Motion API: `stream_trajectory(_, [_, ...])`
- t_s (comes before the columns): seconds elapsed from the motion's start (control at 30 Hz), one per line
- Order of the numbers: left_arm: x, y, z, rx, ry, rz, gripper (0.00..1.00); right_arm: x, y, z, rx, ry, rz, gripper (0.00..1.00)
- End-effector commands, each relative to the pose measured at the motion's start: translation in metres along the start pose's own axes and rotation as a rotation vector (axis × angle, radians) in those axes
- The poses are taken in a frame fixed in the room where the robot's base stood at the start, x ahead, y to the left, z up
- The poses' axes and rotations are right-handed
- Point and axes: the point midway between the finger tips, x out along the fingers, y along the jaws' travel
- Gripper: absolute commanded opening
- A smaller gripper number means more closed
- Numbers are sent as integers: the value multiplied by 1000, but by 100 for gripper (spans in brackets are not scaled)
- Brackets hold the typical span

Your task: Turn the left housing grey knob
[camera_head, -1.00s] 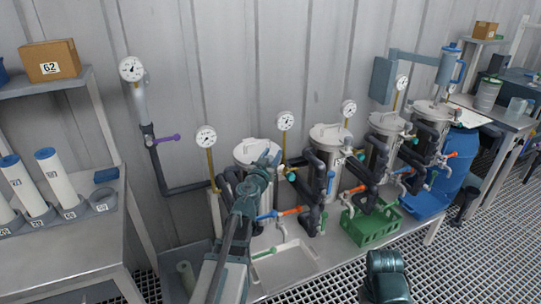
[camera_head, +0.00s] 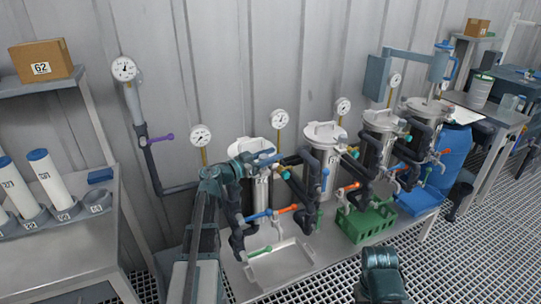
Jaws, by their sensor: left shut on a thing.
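The left housing (camera_head: 262,190) is a silver upright cylinder, the leftmost in a row of similar vessels on the bench. My left arm comes up from the bottom, and my left gripper (camera_head: 243,167) is at the upper left front of this housing, below its rim. The gripper is shut on the grey knob there. The knob itself is hidden behind my gripper and wrist, so its angle cannot be told. My right gripper is out of view; only a dark part of my right arm shows at the bottom.
A pale tray (camera_head: 283,268) and a green crate (camera_head: 366,226) stand in front. A gauge (camera_head: 200,135) is behind. A left table holds white cylinders (camera_head: 50,180).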

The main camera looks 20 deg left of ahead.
Motion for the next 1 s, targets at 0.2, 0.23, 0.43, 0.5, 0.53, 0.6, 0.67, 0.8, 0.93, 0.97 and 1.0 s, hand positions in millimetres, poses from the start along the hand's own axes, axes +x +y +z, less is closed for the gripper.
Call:
stream_trajectory(0.2, [0,0,0,1,0,24,0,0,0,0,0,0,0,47])
stream_trajectory(0.23, [0,0,0,1,0,25,0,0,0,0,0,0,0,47])
stream_trajectory(0.43, [0,1,0,0,0,26,0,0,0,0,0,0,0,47])
stream_trajectory(0.5, [0,1,0,0,0,26,0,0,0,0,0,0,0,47])
stream_trajectory(0.53, [0,1,0,0,0,26,0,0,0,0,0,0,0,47])
stream_trajectory(0.6, [0,1,0,0,0,26,49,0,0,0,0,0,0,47])
stream_trajectory(0.67, [0,1,0,0,0,26,60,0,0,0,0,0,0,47])
stream_trajectory(0.8, [0,1,0,0,0,25,72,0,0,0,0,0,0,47])
stream_trajectory(0.93, [0,1,0,0,0,25,72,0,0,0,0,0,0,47])
stream_trajectory(0.97, [0,1,0,0,0,25,72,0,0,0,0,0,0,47])
stream_trajectory(1.0, [0,1,0,0,0,25,72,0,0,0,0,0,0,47])
